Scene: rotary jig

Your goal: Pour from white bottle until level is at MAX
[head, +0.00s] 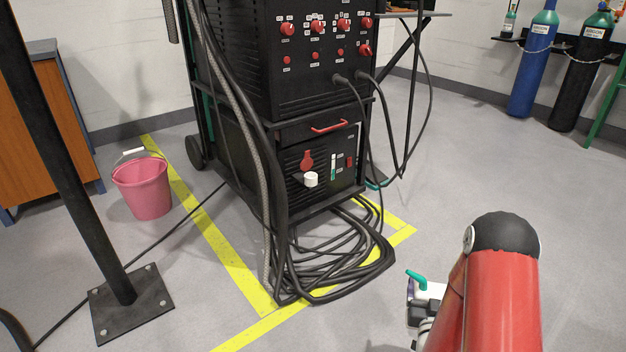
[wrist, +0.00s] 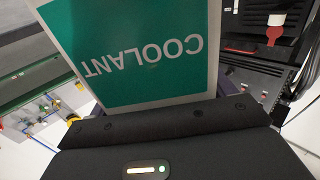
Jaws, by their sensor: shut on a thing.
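My gripper (head: 420,314) is shut on the white bottle (head: 432,290), low at the right of the head view. The bottle has a green spout pointing left; my red arm hides part of it. In the wrist view, its green COOLANT label (wrist: 135,55) fills the upper middle and reads upside down. The black cooling unit (head: 285,178) stands apart from the bottle, at the bottom of the cart. On its front are a red part (head: 307,160), a white round filler or cap (head: 311,179) and a narrow level gauge (head: 333,167). The gauge's level and MAX mark are too small to read.
Coiled black cables (head: 335,260) lie on the floor before the cart. A pink bucket (head: 143,187) and a black post (head: 75,160) stand left. Gas cylinders (head: 533,65) stand at the back right. The grey floor between the cables and cylinders is clear.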

